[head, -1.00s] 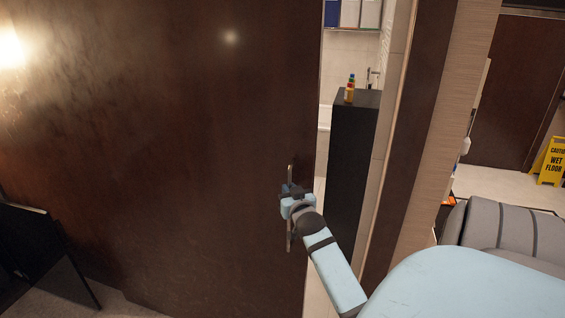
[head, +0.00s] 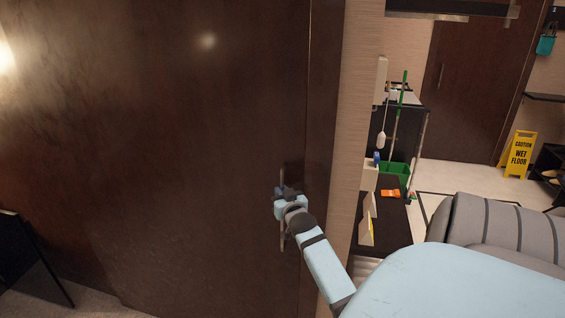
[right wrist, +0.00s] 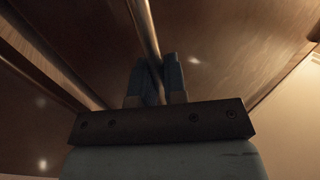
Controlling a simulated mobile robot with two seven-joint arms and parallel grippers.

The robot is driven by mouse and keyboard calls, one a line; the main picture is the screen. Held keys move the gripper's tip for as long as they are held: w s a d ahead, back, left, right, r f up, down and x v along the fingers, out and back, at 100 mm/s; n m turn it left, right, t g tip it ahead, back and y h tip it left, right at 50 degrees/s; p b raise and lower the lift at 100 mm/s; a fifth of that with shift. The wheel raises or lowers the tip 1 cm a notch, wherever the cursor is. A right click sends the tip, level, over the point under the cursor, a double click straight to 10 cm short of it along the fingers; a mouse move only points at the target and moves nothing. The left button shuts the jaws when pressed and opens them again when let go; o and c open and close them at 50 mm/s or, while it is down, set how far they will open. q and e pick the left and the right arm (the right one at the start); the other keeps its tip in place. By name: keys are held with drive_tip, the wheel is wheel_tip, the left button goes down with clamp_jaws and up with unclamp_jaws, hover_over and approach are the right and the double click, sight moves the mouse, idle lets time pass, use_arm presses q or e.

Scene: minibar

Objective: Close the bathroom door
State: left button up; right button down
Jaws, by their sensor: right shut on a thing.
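The bathroom door (head: 190,130) is a large dark brown panel filling the left and middle of the head view. Its right edge meets the dark door frame (head: 326,130), with no visible gap between them. A thin vertical metal handle (head: 283,242) is near the door's right edge. My right gripper (head: 284,192) is shut on this handle. In the right wrist view the handle (right wrist: 143,30) runs up between the two blue fingers (right wrist: 158,78). My left gripper is not in view.
Right of the frame is a beige wall (head: 352,150). Beyond it are a dark shelf unit (head: 392,225), a green bucket (head: 393,176), a yellow wet-floor sign (head: 519,154) and a grey padded seat (head: 500,232). A black panel (head: 30,260) stands at the lower left.

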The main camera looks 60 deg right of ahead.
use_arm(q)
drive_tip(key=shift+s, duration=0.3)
use_arm(e)
drive_tip(key=shift+s+d+r, duration=0.1)
drive_tip(key=shift+s+d, duration=0.05)
drive_tip(key=shift+s, duration=0.05)
drive_tip(key=c, duration=1.3)
unclamp_jaws()
drive_tip(key=shift+o, duration=0.6)
drive_tip(key=shift+s+d, duration=0.1)
drive_tip(key=shift+s, duration=0.1)
use_arm(q)
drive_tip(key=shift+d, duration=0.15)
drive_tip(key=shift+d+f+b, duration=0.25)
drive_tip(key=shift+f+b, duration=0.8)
drive_tip(key=shift+b, duration=0.2)
use_arm(e)
drive_tip(key=v, duration=1.3)
drive_tip(key=shift+s+a, duration=0.3)
